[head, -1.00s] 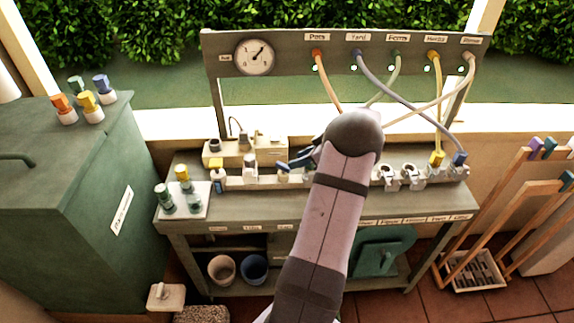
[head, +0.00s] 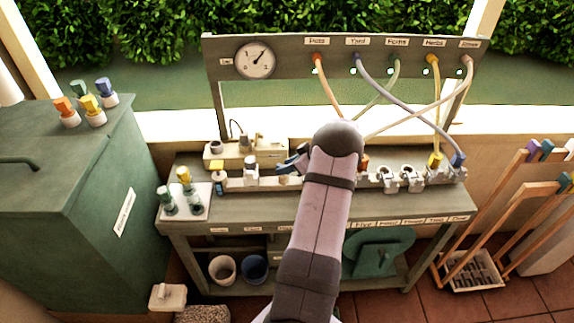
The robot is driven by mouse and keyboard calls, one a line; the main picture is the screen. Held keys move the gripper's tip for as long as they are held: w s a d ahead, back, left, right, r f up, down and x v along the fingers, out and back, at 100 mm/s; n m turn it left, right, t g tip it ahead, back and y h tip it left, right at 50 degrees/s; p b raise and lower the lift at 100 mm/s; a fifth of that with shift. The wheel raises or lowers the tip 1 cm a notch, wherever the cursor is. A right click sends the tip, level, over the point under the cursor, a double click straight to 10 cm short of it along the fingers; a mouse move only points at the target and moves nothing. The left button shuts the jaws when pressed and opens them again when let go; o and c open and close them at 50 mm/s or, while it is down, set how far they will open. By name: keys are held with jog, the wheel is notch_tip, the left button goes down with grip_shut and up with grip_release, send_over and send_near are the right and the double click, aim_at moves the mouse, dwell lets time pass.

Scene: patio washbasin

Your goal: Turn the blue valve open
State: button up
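My gripper (head: 298,158) is just left of my round wrist, low over the valve row at the middle of the bench, and largely hidden by it. Dark blue parts show there, above a pale fitting (head: 290,181). I cannot tell how much of this is the blue valve's handle and how much is my fingers, or whether they touch. The finger gap is not visible. To the left in the row stand a white-topped valve (head: 251,171) and a yellow-topped valve (head: 218,176).
Right of my wrist are an orange hose end (head: 364,162), white fittings (head: 387,180), a yellow hose end (head: 435,160) and a blue hose end (head: 458,159). Hoses hang from the back panel (head: 290,45) with its round gauge (head: 254,60). A white tray (head: 204,200) holds bottle-like pieces at left.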

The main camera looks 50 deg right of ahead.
grip_shut()
jog(key=shift+w+d+n+y+p, duration=0.15)
jog(key=shift+n+y+p, duration=0.4)
jog(key=shift+n, duration=0.25)
jog(key=shift+w+d+f+n+g+y+b, duration=0.1)
jog(key=shift+n+g+y+b, duration=0.1)
jog(key=shift+n+y+b, duration=0.3)
jog(key=shift+f+n+g+y+b, duration=0.1)
jog(key=shift+n+g+y+b, duration=0.1)
jog(key=shift+n+y+b, duration=0.25)
jog(key=shift+r+n+b, duration=0.15)
jog(key=shift+n+b, duration=0.2)
jog(key=shift+b, duration=0.3)
jog(key=shift+r, duration=0.1)
